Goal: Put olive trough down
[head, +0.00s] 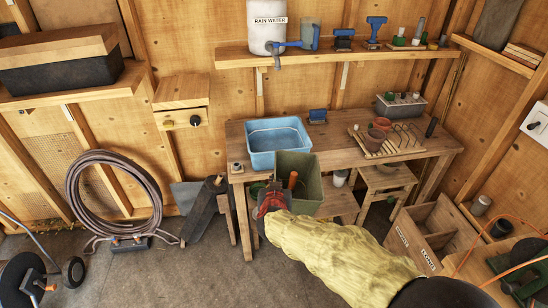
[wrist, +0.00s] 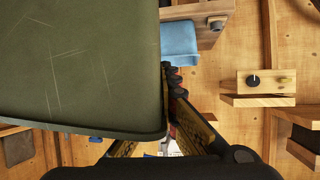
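The olive trough (head: 312,187) is a deep green rectangular container, held in the air at the front edge of the wooden workbench (head: 340,150). Something with an orange handle (head: 292,180) shows inside it. My gripper (head: 272,196) is shut on the trough's near left side. In the wrist view the trough (wrist: 80,65) fills the upper left, with a finger (wrist: 175,95) against its edge; the other finger's tip is hidden behind the trough.
A blue basin (head: 276,140) stands on the bench just behind the trough. A wooden crate (head: 425,238) stands on the floor at right.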

